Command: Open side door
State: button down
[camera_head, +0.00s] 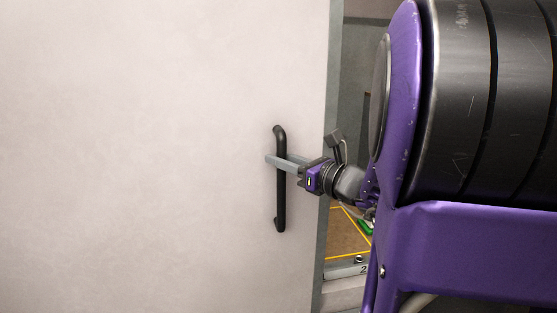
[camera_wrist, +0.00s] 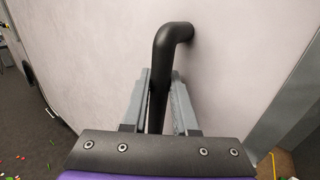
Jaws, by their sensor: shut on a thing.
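The side door (camera_head: 150,150) is a pale, off-white panel that fills most of the head view, with a grey edge on its right. A black vertical bar handle (camera_head: 281,205) is mounted near that edge. My gripper (camera_head: 272,159) has its two grey fingers around the upper half of the handle and is shut on it. In the wrist view the handle (camera_wrist: 172,45) runs down between the fingers (camera_wrist: 158,90), and its bent upper end meets the door surface. The door stands ajar, with a gap to the right of its edge.
Through the gap, a brown floor area with yellow lines (camera_head: 345,232) shows, with a small green item (camera_head: 365,227). My purple and black arm covers the right of the head view. In the wrist view, dark floor (camera_wrist: 35,130) with small coloured bits lies at left.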

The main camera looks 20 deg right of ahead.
jog(key=shift+w+a+f, duration=0.15)
jog(key=shift+w+a, duration=0.05)
jog(key=shift+a, duration=0.85)
jog(key=c, duration=1)
grip_release()
jog(key=shift+d, duration=0.1)
jog(key=shift+s+d, duration=0.1)
